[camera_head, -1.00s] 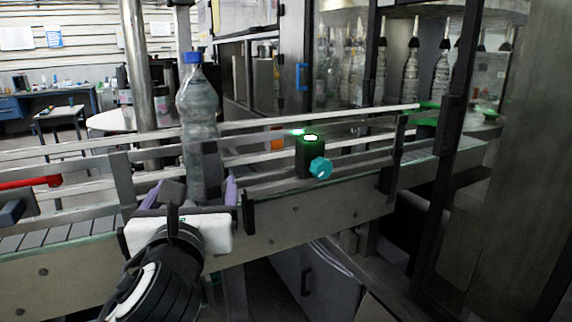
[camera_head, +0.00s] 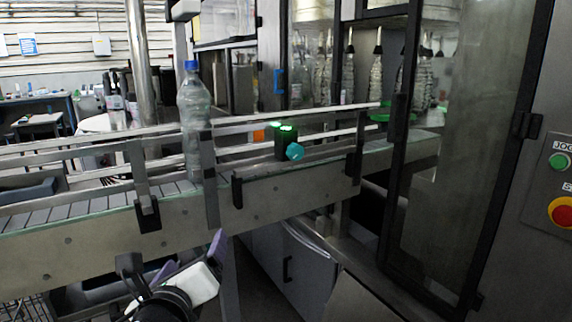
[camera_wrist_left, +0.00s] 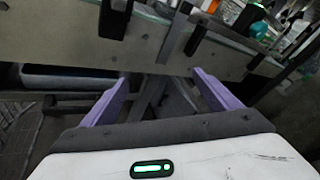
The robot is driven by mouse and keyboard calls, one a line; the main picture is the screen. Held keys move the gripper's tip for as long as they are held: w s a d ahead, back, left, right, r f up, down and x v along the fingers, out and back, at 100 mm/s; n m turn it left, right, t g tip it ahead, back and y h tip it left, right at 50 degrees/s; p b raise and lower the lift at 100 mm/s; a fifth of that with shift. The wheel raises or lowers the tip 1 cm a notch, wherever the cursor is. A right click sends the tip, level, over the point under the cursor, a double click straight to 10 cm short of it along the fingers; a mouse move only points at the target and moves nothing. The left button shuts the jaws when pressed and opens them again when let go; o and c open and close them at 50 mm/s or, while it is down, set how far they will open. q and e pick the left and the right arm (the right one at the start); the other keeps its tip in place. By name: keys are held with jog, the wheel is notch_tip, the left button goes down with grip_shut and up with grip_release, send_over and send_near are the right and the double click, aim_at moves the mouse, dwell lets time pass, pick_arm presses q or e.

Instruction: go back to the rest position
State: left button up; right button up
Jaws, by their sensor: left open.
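My left gripper (camera_head: 172,268) is low in front of the conveyor, below its side panel, in the head view. In the left wrist view its two purple fingers (camera_wrist_left: 160,98) stand wide apart with nothing between them. A clear plastic bottle with a blue cap (camera_head: 194,120) stands upright on the conveyor (camera_head: 110,230), behind the guide rail and apart from the gripper. My right gripper does not show in either view.
A dark sensor box with a green light and teal knob (camera_head: 287,146) sits at the rail. A machine with a glass door (camera_head: 440,150) is at the right, beside a panel with a red button (camera_head: 562,212). Cabinet doors (camera_head: 305,270) are below the conveyor.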

pick_arm(q)
jog(key=s+d+f+n+g+h, duration=0.1)
jog(key=s+f+n, duration=0.25)
jog(key=f, duration=0.45)
jog(key=s+d+f+n+g+h, duration=0.1)
jog(key=s+f+n+g, duration=0.15)
jog(key=f+n, duration=0.45)
jog(key=s+f+n+g+h, duration=0.15)
jog(key=s+f, duration=0.25)
jog(key=f, duration=0.6)
jog(key=s+a+f+n+g, duration=0.1)
jog(key=s+a+f+n, duration=0.1)
jog(key=s+f+n, duration=1.2)
jog(key=s+n, duration=0.1)
jog(key=s, duration=0.3)
jog(key=shift+f+g, duration=0.15)
jog(key=shift+g, duration=0.25)
